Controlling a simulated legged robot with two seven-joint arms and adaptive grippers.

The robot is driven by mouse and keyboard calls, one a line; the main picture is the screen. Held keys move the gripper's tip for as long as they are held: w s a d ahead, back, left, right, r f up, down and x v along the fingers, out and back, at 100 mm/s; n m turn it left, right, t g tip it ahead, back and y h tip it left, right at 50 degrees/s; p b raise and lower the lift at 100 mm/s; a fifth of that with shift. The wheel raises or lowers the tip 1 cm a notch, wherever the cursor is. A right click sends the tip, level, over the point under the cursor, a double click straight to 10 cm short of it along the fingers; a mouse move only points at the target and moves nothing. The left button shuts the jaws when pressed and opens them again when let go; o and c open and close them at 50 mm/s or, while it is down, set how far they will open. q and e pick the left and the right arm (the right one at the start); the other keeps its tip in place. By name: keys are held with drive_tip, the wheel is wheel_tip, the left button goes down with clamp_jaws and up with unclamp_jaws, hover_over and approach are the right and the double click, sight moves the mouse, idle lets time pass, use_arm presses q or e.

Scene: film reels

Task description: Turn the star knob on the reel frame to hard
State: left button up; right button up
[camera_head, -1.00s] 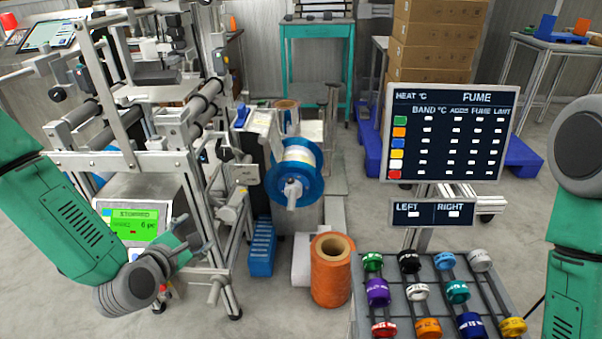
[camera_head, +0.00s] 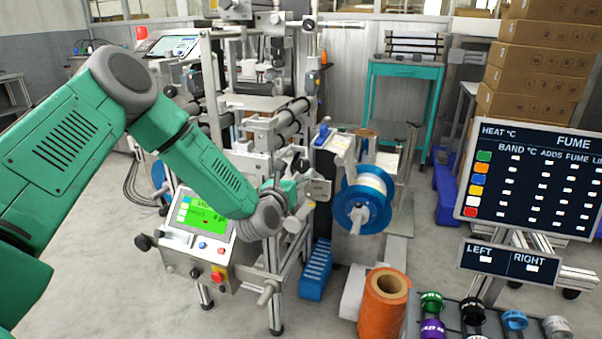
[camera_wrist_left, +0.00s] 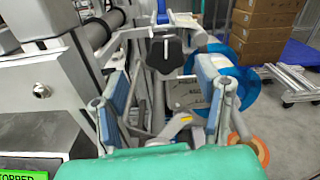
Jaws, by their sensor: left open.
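The black star knob (camera_wrist_left: 165,52) shows in the left wrist view, above a grey plate (camera_wrist_left: 188,95) with small dark lettering that I cannot read. My left gripper (camera_wrist_left: 168,88) is open, with its two blue-padded fingers apart and the knob beyond them, between their tips in the picture. No contact with the knob shows. In the head view my left gripper (camera_head: 290,188) is at the reel frame (camera_head: 270,135), beside the grey plate (camera_head: 320,188); the knob is hard to make out there. My right gripper is out of view.
A blue reel (camera_head: 362,205) is right of my gripper. A control box with a green screen (camera_head: 205,215) stands below my left arm.

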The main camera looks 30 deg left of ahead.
sight(301, 168)
use_arm(q)
drive_tip(key=w, duration=0.3)
drive_tip(key=shift+w+r+b, duration=0.1)
drive_tip(key=shift+w+b, duration=0.15)
drive_tip(key=shift+b, duration=0.05)
drive_tip(key=shift+w+d+r, duration=0.1)
drive_tip(key=shift+w+d, duration=0.05)
drive_tip(key=shift+w, duration=0.1)
drive_tip(key=shift+a, duration=0.35)
drive_tip(key=shift+c, duration=1.1)
drive_tip(key=shift+a, duration=0.15)
drive_tip(key=c, duration=0.7)
drive_tip(key=shift+c, duration=1.2)
drive_tip(key=shift+d, duration=0.2)
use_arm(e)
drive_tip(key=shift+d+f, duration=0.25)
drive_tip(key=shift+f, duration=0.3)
